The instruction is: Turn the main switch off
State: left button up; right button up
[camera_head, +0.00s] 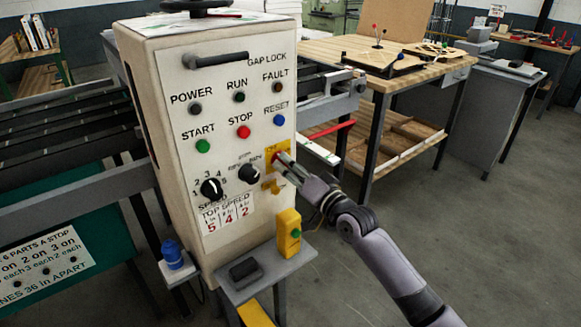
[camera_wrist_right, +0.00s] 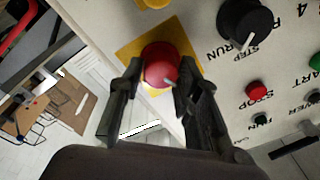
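The main switch is a red rotary knob on a yellow plate (camera_head: 271,149) on the right side of the control panel. In the right wrist view the round red knob (camera_wrist_right: 160,64) stands in front of its yellow plate (camera_wrist_right: 133,48), with a small pale mark near its lower edge. My right gripper (camera_head: 280,160) is at the switch and partly hides it in the head view. In the wrist view its fingers (camera_wrist_right: 157,82) are spread, one on each side of the knob. I cannot tell whether they touch it. My left gripper is not in view.
The cream cabinet (camera_head: 170,125) carries labelled buttons and two black selector knobs (camera_head: 211,188). A yellow box with a green button (camera_head: 289,233) stands below the switch. A wooden workbench (camera_head: 375,60) stands behind. The floor to the right is clear.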

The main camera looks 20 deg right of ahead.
jog(key=o, duration=0.4)
jog(key=r+v, duration=0.1)
jog(key=v, duration=1.1)
jog(key=shift+f, duration=0.45)
